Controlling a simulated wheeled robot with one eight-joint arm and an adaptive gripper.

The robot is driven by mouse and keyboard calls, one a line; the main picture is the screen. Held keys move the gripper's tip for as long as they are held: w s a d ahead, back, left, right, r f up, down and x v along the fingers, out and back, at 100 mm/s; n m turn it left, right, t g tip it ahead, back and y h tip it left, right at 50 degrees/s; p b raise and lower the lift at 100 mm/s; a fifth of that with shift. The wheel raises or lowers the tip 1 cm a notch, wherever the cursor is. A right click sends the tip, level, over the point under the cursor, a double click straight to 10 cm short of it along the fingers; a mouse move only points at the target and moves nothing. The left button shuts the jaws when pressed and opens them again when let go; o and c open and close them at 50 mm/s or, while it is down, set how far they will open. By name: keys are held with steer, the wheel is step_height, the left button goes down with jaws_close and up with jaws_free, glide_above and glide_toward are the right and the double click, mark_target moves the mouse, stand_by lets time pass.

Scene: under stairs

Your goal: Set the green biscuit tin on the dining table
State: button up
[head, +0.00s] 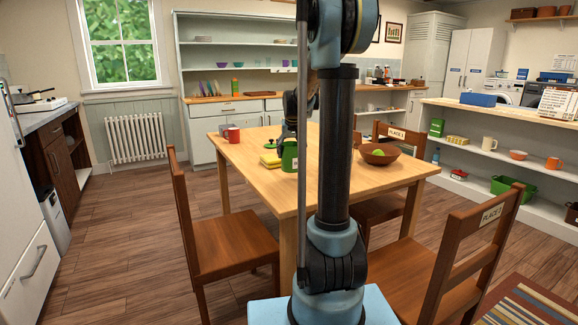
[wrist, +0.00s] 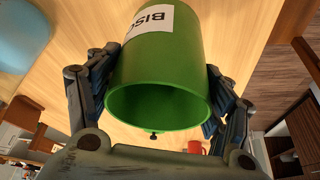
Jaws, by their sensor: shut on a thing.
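The green biscuit tin (head: 289,156) is at the dining table (head: 235,165), partly hidden behind my arm in the head view. In the wrist view the tin (wrist: 165,65) fills the middle, its open, empty mouth towards the camera and a white label reading "BISC" on its side. My gripper (wrist: 158,78) is shut on the tin, with one finger on each side. In the head view the tin appears over the table's near part; whether its base touches the wood cannot be told.
A red mug (head: 233,134) stands farther back, and a brown bowl (head: 379,154) is at right. Wooden chairs (head: 235,245) surround the table. The table's front-left area is clear.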

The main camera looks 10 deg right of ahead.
mark_target(291, 161)
steer(key=shift+s+f, duration=0.1)
steer(key=shift+f, duration=2.4)
steer(key=o, duration=1.5)
